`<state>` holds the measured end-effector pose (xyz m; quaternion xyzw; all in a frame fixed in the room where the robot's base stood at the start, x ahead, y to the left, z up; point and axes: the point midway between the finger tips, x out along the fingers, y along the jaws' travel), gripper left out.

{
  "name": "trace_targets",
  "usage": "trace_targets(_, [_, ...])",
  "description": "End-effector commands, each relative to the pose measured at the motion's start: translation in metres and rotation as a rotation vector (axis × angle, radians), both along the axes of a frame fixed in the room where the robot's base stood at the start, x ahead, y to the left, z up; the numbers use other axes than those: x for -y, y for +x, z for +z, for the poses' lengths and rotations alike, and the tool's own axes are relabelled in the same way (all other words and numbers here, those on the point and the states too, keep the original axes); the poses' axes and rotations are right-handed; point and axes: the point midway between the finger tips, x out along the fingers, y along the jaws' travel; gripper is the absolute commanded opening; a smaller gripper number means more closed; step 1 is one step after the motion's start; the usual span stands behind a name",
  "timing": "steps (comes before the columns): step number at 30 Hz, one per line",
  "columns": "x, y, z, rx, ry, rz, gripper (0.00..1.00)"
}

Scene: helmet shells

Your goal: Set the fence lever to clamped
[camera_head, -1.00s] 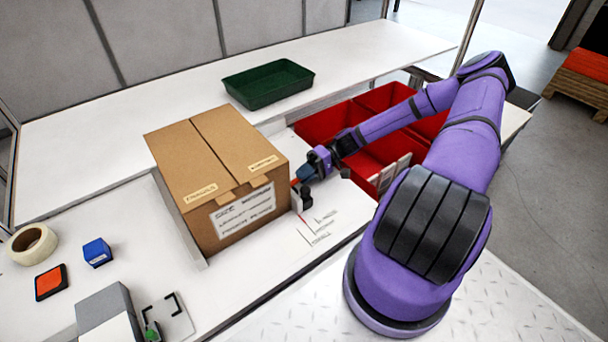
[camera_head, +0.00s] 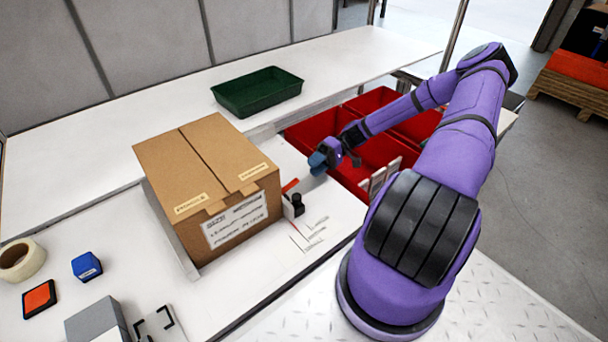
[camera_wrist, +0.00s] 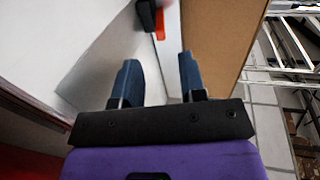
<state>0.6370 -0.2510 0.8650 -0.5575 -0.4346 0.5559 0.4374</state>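The fence lever has a red handle (camera_head: 291,185) and a black knob-like pivot (camera_head: 297,200). It sits at the right side of the cardboard box (camera_head: 205,185), with printed marks (camera_head: 310,233) on the white table in front of it. My gripper (camera_head: 318,162) is behind and to the right of the lever, apart from it. In the wrist view my gripper (camera_wrist: 160,75) has its two blue fingers spread with nothing between them. The red handle (camera_wrist: 160,28) and a black part show beyond the fingertips, cut off by the top edge. I cannot read which mark the lever points to.
A green tray (camera_head: 258,93) is on the rear table. A metal fence (camera_head: 168,232) runs along the box's left side. Tape, a blue block and an orange pad lie at left.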

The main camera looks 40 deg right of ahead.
Motion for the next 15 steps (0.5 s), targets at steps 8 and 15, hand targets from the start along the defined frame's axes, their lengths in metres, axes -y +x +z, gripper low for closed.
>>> trace_targets(8, [0.022,0.0,0.005,0.0,0.0,0.001,0.38])
trace_targets(15, [0.023,0.0,0.006,0.0,0.001,0.001,0.38])
